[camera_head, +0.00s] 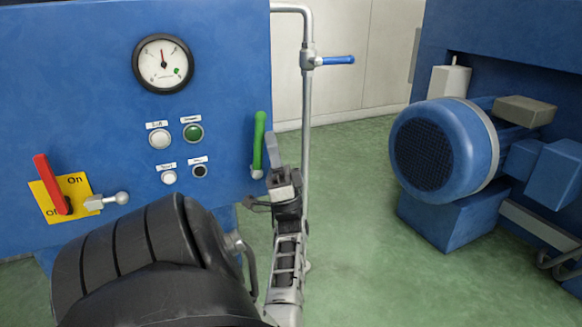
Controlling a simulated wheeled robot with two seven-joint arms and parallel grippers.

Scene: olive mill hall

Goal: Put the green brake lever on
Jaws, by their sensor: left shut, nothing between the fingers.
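The green brake lever (259,140) stands about upright at the right edge of the blue machine panel (105,100), with its pivot at the lower end. My left gripper (272,150) is shut and empty. Its grey fingers point up just to the right of the lever, close beside it. I cannot tell whether they touch it. No On or Off marking shows by the green lever. My right gripper is not in view.
A red lever (52,184) sits on a yellow On/Off plate (76,184) at the left. A gauge (163,63) and several buttons are on the panel. A pipe (306,110) with a blue-handled valve (336,60) rises behind my gripper. A blue motor (440,150) stands right; green floor between is clear.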

